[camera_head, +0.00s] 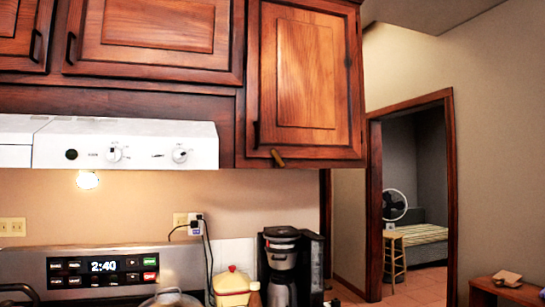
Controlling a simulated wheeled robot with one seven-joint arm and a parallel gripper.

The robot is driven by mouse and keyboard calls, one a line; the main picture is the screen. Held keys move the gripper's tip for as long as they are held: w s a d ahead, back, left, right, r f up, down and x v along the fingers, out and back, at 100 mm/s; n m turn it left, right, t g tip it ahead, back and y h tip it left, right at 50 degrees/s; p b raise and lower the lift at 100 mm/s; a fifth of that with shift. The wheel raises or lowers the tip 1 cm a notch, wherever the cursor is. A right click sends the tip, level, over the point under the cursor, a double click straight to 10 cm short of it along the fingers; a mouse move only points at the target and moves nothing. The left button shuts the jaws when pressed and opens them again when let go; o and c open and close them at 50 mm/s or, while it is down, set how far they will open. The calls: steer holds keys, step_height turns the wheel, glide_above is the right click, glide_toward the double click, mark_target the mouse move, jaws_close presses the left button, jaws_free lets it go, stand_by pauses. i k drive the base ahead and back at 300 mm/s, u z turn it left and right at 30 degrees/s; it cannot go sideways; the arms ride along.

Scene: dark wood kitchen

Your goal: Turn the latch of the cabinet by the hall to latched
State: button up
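The cabinet by the hall (305,70) is the tall wooden upper cabinet at the right end of the row, beside the wall with the doorway. Its door looks shut. A small brass-coloured latch (277,158) sits at the door's lower edge, left of its middle. The latch is tilted, with its upper end to the left and its lower end to the right. A dark handle (257,134) is on the door's lower left. I cannot tell from this view whether the latch is engaged. My gripper is not in view.
A white range hood (125,145) adjoins the cabinet's left side. Below are a stove panel with a clock (103,268), a yellow canister (232,287) and a black coffee maker (290,265). A doorway (412,200) opens at right. The space directly under the latch is clear.

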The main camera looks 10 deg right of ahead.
mark_target(278, 159)
steer(key=u, duration=0.75)
steer(key=i, duration=0.5)
steer(key=z, duration=1.75)
